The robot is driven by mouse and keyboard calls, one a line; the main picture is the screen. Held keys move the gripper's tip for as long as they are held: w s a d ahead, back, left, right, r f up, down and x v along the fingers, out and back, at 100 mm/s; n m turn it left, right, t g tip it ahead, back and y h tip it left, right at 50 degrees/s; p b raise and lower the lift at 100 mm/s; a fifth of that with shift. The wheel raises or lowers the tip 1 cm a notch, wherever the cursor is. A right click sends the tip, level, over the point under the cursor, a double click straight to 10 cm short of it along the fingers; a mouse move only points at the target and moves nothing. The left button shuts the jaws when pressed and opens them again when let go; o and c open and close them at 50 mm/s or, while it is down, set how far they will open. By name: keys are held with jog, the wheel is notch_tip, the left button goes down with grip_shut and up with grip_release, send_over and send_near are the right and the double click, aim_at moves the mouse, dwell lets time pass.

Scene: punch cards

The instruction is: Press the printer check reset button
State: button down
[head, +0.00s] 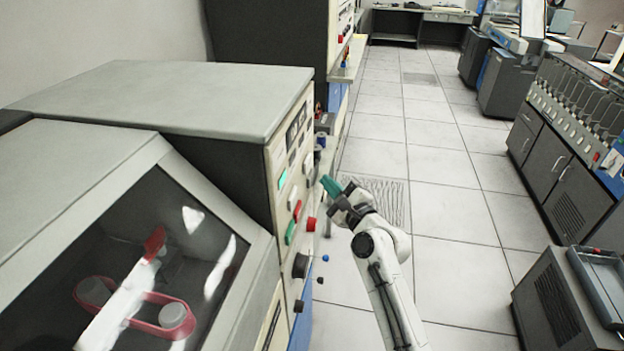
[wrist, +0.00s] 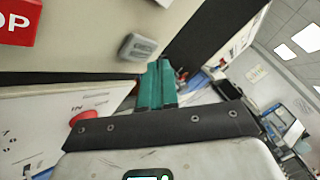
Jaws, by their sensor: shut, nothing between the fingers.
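The printer's control panel (head: 276,160) faces right in the head view. It bears a lit green button (head: 283,179), a white button (head: 292,197), a red button (head: 297,210) and another green button (head: 290,233). My gripper (head: 331,186), with teal fingers, is shut and empty, just right of these buttons. In the wrist view the shut fingers (wrist: 158,84) point at the panel's edge. A small grey-white button (wrist: 138,47) sits just left of the fingertips; its lettering is too small to read. A red button ending in "OP" (wrist: 18,20) is at upper left. Contact cannot be told.
A red round knob (head: 311,224) and a black knob (head: 300,265) stick out lower on the panel. A red knob (wrist: 82,120) shows in the wrist view. Cabinets (head: 560,180) stand at right. The tiled floor (head: 450,200) between is clear.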

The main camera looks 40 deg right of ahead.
jog(key=s+d, duration=0.1)
jog(key=s, duration=0.1)
jog(key=s+d+b, duration=0.1)
jog(key=d, duration=0.1)
jog(key=shift+s+b, duration=0.3)
jog(key=shift+s, duration=0.1)
dwell(0.6)
jog(key=s+a+f+n+g+y, duration=0.5)
jog(key=s+a+f+n+g, duration=0.4)
jog(key=a+f+n, duration=0.55)
jog(key=s+a+f+n+g+h, duration=0.1)
jog(key=s+f+n+g, duration=0.2)
jog(key=s+n, duration=0.3)
jog(key=s+a+f+n+g+h, duration=0.1)
jog(key=s+n+g, duration=0.4)
jog(key=s, duration=1.2)
jog(key=shift+s+a+f+n+g+h, duration=0.2)
jog(key=shift+a+f+n+g+h, duration=0.1)
jog(key=shift+a+f+n, duration=0.55)
jog(key=shift+d+f, duration=0.1)
